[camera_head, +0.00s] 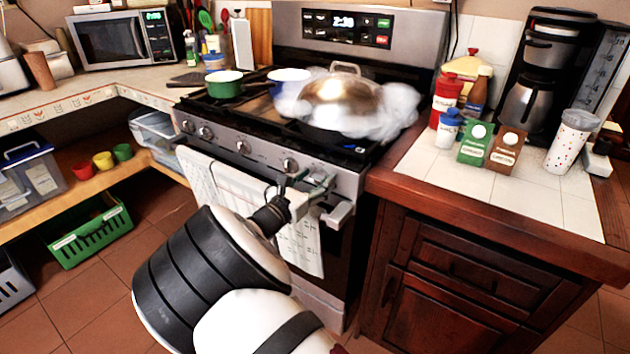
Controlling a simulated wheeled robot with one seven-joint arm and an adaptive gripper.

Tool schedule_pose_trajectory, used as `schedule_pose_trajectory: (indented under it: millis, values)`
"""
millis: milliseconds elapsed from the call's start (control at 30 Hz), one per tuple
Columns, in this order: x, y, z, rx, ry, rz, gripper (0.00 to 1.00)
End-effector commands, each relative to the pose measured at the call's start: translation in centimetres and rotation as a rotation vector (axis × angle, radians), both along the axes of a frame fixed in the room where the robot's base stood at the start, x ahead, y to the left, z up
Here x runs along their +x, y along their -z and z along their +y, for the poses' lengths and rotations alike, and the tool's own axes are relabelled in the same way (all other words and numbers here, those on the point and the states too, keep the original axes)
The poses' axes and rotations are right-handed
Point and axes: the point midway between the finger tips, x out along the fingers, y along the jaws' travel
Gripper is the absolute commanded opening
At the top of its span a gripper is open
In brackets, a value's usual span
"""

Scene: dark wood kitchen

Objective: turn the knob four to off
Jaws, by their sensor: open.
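The stove's front panel carries a row of knobs. Counting from the left, the fourth knob (290,165) is silver and sits just left of my gripper's fingers. Its exact angle is too small to read. My gripper (318,186) is open and empty, close in front of the panel to the right of this knob. The fingers and wrist cover part of the panel here, so any knob behind them is hidden. I cannot tell whether a finger touches the panel.
A lidded pan (340,100) gives off thick white steam on the stove. A towel (225,190) hangs on the oven handle (340,213), below my gripper. A tiled counter (450,180) with bottles and cartons lies right.

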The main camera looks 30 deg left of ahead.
Motion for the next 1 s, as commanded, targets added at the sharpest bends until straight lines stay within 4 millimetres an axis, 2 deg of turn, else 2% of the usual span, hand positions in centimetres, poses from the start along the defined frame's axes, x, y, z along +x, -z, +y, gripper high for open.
schedule_pose_trajectory:
  millis: [33, 67, 200, 267, 667, 1000]
  values:
    - [-0.01, 0.00, 0.00, 0.000, 0.000, 0.000, 0.58]
    - [-0.01, 0.01, 0.00, 0.000, 0.000, 0.000, 0.53]
    - [-0.02, 0.01, -0.01, 0.000, 0.000, 0.000, 0.21]
    - [-0.02, 0.01, 0.00, 0.000, 0.000, 0.000, 0.11]
    - [-0.02, 0.06, 0.01, 0.055, -0.001, -0.003, 0.11]
    - [0.03, 0.14, -0.08, 0.298, -0.001, -0.022, 0.11]
